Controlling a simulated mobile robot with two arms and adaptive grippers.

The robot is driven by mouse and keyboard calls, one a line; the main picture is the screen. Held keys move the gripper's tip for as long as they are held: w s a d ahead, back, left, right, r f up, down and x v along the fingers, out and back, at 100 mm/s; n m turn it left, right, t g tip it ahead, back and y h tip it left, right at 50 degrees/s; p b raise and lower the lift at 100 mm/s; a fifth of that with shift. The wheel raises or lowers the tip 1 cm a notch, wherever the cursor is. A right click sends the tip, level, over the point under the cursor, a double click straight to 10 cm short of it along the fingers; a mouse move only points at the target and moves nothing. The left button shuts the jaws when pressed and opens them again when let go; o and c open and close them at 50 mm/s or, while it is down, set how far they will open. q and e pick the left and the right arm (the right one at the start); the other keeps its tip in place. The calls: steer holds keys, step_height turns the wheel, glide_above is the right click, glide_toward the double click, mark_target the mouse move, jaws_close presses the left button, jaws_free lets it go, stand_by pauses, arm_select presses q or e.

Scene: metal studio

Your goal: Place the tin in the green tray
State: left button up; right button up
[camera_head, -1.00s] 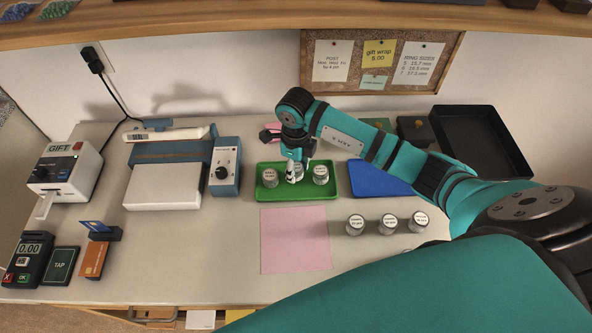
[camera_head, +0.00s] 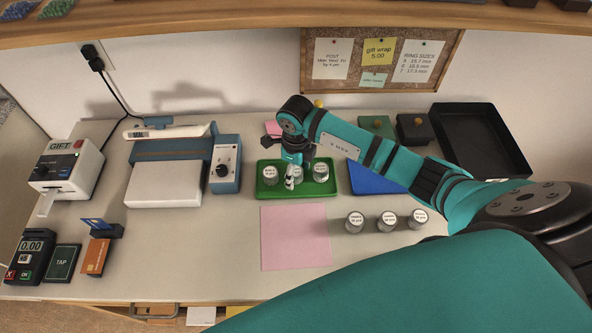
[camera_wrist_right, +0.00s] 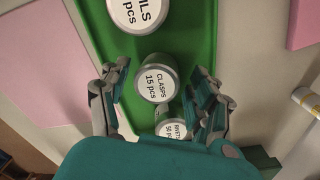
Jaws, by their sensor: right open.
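The green tray (camera_head: 262,193) lies on the counter, with three round lidded tins in it. The left tin (camera_head: 270,175) and right tin (camera_head: 320,173) stand upright beside the middle one. My right gripper (camera_head: 293,176) is over the middle tin, partly hiding it in the head view. In the right wrist view, the middle tin, labelled CLASPS 15 pcs (camera_wrist_right: 157,78), sits between the spread fingers of my right gripper (camera_wrist_right: 160,100), with gaps on both sides. A RIVETS tin (camera_wrist_right: 172,130) is partly hidden by my wrist. My left gripper is not in view.
Three more tins (camera_head: 387,221) stand in a row right of the pink sheet (camera_head: 295,238). A blue tray (camera_head: 372,180) lies beside the green tray, partly behind my arm. A black tray (camera_head: 497,172) is at the back right. A blue-and-white machine (camera_head: 165,185) stands left.

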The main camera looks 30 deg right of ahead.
mark_target(296, 170)
steer(key=shift+r, duration=0.65)
step_height(296, 170, up, 11)
steer(key=b, duration=0.2)
